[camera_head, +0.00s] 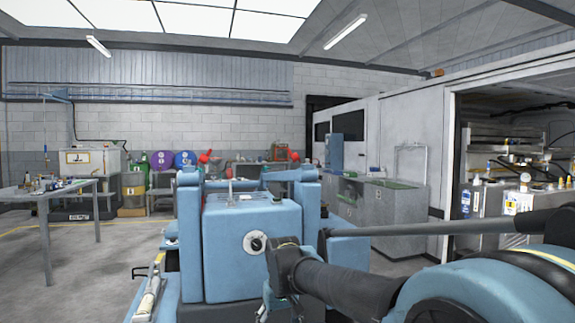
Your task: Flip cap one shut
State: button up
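I cannot make out cap one in the camera_head view; anything that small on the far bench is too tiny to tell. A purple disc (161,160) and a blue disc (184,159), each with a pale label, stand against the back wall, far from me. My dark arm reaches in from the lower right. Its end, where my gripper (276,298) seems to be, hangs low in the middle. Its fingers cannot be told apart clearly, and nothing is seen held there.
Blue machinery with a round dial (255,243) fills the near middle and hides part of the back bench. A metal table (62,191) stands left. Grey cabinets (395,214) stand right of centre, beside an open bay with equipment. The grey floor at left is partly clear.

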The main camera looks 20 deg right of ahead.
aim_at(293, 157)
jog(key=k, duration=1.25)
jog(key=u, duration=0.5)
jog(key=i, duration=1.6)
jog(key=z, duration=0.05)
